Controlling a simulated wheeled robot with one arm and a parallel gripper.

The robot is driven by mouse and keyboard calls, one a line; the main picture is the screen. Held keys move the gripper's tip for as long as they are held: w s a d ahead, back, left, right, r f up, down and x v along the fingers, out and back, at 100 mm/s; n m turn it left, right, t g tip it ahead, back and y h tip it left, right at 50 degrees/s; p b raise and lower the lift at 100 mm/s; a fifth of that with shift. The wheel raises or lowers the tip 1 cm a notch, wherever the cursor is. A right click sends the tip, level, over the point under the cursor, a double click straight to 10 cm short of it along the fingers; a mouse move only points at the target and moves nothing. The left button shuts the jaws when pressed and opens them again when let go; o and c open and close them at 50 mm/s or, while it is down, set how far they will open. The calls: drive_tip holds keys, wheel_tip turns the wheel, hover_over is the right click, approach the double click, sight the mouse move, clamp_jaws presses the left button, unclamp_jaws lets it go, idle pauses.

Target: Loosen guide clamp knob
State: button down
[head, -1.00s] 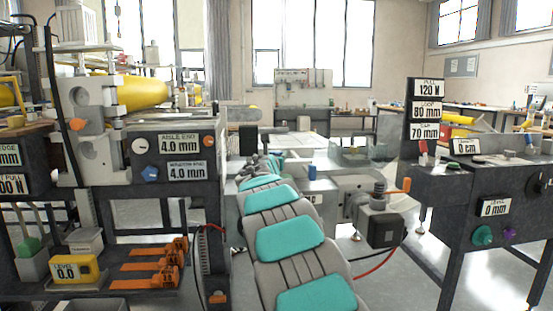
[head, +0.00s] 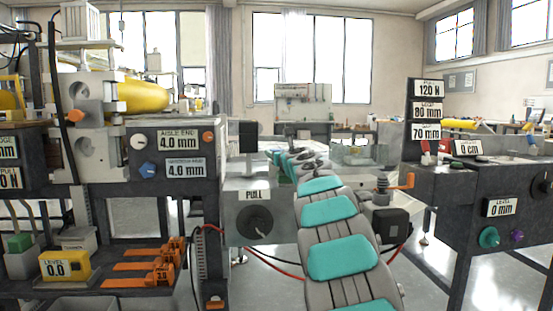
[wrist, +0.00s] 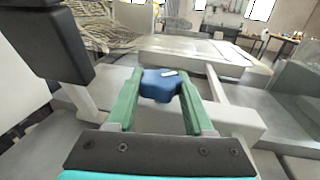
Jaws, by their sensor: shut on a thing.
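The blue lobed knob (wrist: 158,89) is in the middle of the wrist view, with a small pale mark on top. My gripper (wrist: 163,82) has its two green fingers on either side of the knob and is shut on it. The knob appears to sit at grey metal guide parts (wrist: 235,117), but its mounting is hidden behind the gripper. In the head view my teal and grey arm reaches forward to the middle, and the knob and fingertips cannot be made out there.
A black block (wrist: 52,45) on a post stands close left of my gripper; it also shows in the head view (head: 248,136). A pale plate (wrist: 200,55) lies beyond. A box marked PULL (head: 254,215) is left of my arm, and an orange-handled crank (head: 402,181) is right.

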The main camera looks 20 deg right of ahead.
drive_tip(key=shift+n+y, duration=0.6)
drive_tip(key=shift+y, duration=0.3)
drive_tip(key=c, duration=0.6)
unclamp_jaws()
drive_tip(key=shift+o, duration=0.2)
wheel_tip(320, 180, up, 4)
drive_tip(key=shift+f+p, duration=0.1)
drive_tip(key=shift+p, duration=1.15)
drive_tip(key=shift+s+f+b, duration=0.1)
drive_tip(key=shift+s+b, duration=0.05)
drive_tip(key=shift+b, duration=0.2)
drive_tip(key=s+a+b, duration=0.2)
drive_tip(key=s, duration=0.5)
drive_tip(key=s+a+r+b, duration=0.1)
drive_tip(key=s+a+b, duration=0.1)
drive_tip(key=s, duration=0.6)
drive_tip(key=shift+a+r+b, duration=0.25)
drive_tip(key=shift+b, duration=0.25)
